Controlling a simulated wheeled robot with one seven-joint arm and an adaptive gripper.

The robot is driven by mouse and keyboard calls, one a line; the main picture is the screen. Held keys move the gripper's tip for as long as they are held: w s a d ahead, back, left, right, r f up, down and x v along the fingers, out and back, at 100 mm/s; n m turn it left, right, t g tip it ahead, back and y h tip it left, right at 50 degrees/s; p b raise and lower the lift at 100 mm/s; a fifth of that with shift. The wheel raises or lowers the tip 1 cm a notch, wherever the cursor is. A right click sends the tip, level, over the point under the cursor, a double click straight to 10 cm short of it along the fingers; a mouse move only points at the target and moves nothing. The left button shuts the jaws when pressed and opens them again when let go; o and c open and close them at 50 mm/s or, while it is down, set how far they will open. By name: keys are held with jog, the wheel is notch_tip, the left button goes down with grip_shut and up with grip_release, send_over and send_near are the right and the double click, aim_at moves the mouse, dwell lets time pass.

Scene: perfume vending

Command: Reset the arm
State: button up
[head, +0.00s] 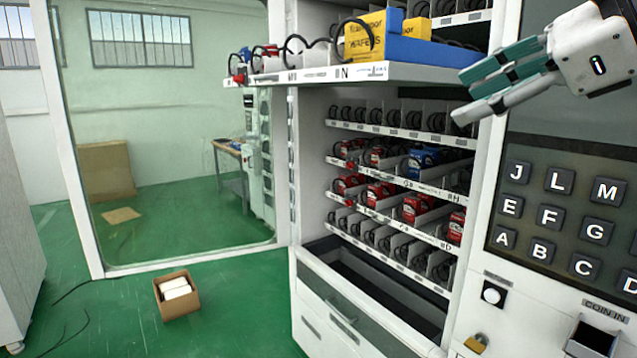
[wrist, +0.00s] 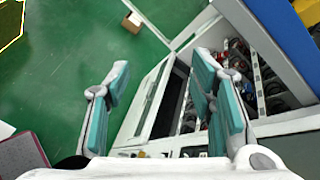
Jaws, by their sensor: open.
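My gripper (head: 468,95) is at the upper right of the head view, in front of the vending machine (head: 310,180) and just right of the pulled-out top shelf. Its teal-padded fingers point left. In the wrist view the two fingers of my gripper (wrist: 162,95) stand wide apart with nothing between them. The pulled-out shelf (head: 345,72) holds a yellow box (head: 365,38) and a blue box (head: 425,50). The gripper is close to the blue box's right end; I cannot tell whether they touch.
Lower shelves hold red boxes (head: 412,207) and a blue box. A keypad panel (head: 558,215) is at right, above a padlock (head: 477,343). The glass door (head: 165,130) stands open at left. A cardboard box (head: 177,295) with white items sits on the green floor (head: 240,330).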

jog(key=s+f+n+g+h, duration=0.2)
jog(key=s+f+n+h, duration=0.2)
jog(key=s+f+n, duration=0.3)
jog(key=s+f+n+g+h, duration=0.3)
jog(key=s+f+n, duration=0.5)
jog(key=f+n, duration=0.6)
notch_tip(320, 180, down, 6)
jog(key=shift+r+h, duration=0.2)
jog(key=shift+h, duration=0.2)
